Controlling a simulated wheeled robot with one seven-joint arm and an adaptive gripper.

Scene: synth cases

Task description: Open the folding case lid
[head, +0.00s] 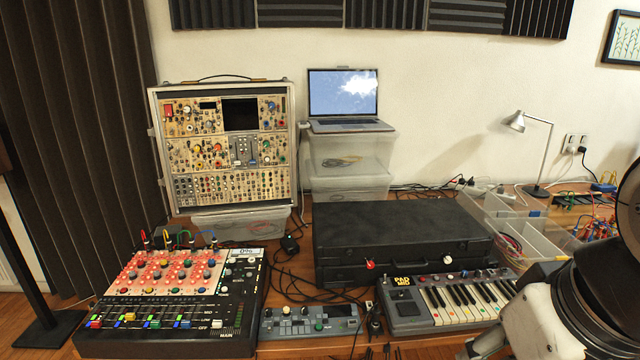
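A black folding case (400,228) lies flat on the wooden table, right of centre in the head view. Its lid is down and shut. A red knob-like piece and a white one sit along its front face, near the seam. Parts of my white and black arm show at the lower right, in front of the table's right side. My gripper cannot be made out in this view, so its opening is hidden.
A keyboard (450,300) and a small grey synth (309,322) lie just in front of the case. A mixer (180,300) stands at left. A modular rack (222,145), a laptop (343,97) on clear bins (350,165), and a lamp (540,155) stand behind. Open bins (520,235) crowd the right side.

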